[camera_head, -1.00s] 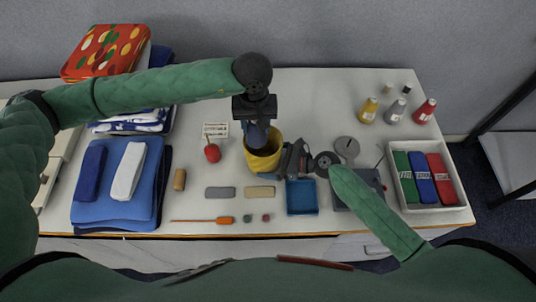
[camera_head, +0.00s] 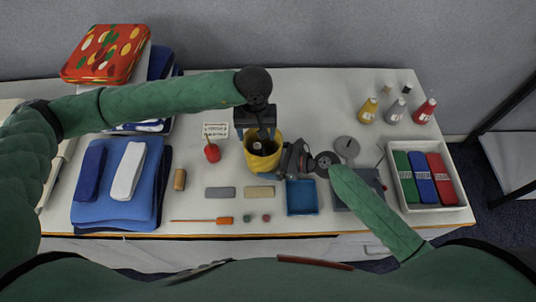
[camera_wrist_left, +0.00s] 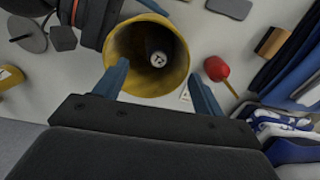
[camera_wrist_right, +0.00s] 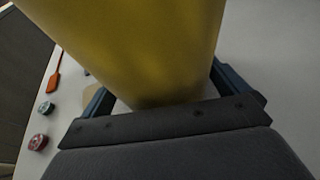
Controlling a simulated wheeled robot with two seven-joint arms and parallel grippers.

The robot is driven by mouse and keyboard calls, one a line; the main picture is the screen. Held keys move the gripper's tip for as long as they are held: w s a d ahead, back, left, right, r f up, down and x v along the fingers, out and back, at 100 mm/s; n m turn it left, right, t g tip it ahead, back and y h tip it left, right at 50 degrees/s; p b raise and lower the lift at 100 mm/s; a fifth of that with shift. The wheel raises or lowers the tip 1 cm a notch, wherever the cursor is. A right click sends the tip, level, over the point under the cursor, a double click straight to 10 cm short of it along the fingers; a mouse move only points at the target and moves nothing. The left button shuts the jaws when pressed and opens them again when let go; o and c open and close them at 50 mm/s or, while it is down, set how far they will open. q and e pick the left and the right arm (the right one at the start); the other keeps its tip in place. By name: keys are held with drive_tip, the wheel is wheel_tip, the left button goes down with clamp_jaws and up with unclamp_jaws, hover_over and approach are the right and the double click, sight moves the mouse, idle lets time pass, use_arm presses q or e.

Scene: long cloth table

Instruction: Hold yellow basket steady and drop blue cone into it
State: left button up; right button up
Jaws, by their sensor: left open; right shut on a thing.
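The yellow basket (camera_head: 263,168) stands upright on the table. My right gripper (camera_head: 285,160) is shut on its right side; in the right wrist view the basket wall (camera_wrist_right: 130,45) fills the space between the fingers. My left gripper (camera_head: 258,130) is open above the basket's mouth. In the left wrist view its blue fingers (camera_wrist_left: 158,75) are apart with nothing between them. A small dark bluish object with a pale end, apparently the blue cone (camera_wrist_left: 157,57), lies inside the basket. Its full shape is hidden by depth and shadow.
A red pear-like thing (camera_head: 212,153) and a small card (camera_head: 216,130) are left of the basket. Two blocks (camera_head: 220,192) and a blue tray (camera_head: 302,198) lie in front. Bottles (camera_head: 396,110) stand back right. Table behind the basket is clear.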

use_arm(q)
wheel_tip(320, 180, up, 12)
idle(0.6)
idle(0.6)
use_arm(e)
drive_tip(key=o, duration=0.3)
